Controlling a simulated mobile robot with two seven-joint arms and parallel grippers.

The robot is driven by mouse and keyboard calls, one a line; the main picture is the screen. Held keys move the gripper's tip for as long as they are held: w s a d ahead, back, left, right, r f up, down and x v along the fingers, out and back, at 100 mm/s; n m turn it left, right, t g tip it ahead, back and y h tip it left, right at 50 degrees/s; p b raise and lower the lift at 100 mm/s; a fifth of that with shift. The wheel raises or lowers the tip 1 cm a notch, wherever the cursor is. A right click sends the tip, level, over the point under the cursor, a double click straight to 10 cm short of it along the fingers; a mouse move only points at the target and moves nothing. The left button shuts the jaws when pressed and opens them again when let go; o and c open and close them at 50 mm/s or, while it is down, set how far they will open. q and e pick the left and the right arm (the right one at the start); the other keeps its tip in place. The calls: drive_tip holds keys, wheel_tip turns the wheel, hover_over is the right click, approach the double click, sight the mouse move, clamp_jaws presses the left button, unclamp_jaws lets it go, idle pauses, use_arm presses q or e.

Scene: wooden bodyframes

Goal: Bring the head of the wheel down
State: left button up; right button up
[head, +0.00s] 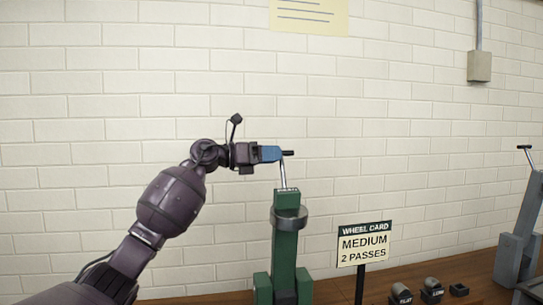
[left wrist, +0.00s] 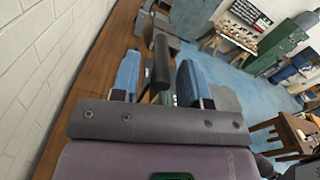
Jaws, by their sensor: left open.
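A green post (head: 285,240) with a grey collar stands on the wooden bench. A thin metal rod (head: 283,173) rises from its top, slightly tilted, to a short black handle (head: 288,153). My left gripper (head: 270,153) is at the handle's height, its blue fingers reaching right up to it. In the left wrist view, the dark handle (left wrist: 161,62) lies between the two blue fingers, which are apart. I cannot tell whether either finger touches it. The wheel itself is not clearly seen. My right gripper is not in view.
A sign (head: 364,243) reading "WHEEL CARD MEDIUM 2 PASSES" stands right of the post. Several small dark labelled blocks (head: 432,290) sit on the bench (head: 470,270). A grey stand (head: 520,240) with a lever is at far right. A brick wall runs close behind.

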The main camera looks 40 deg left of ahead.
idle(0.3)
use_arm(q)
drive_tip(key=shift+d+r, duration=0.1)
drive_tip(key=c, duration=0.8)
clamp_jaws()
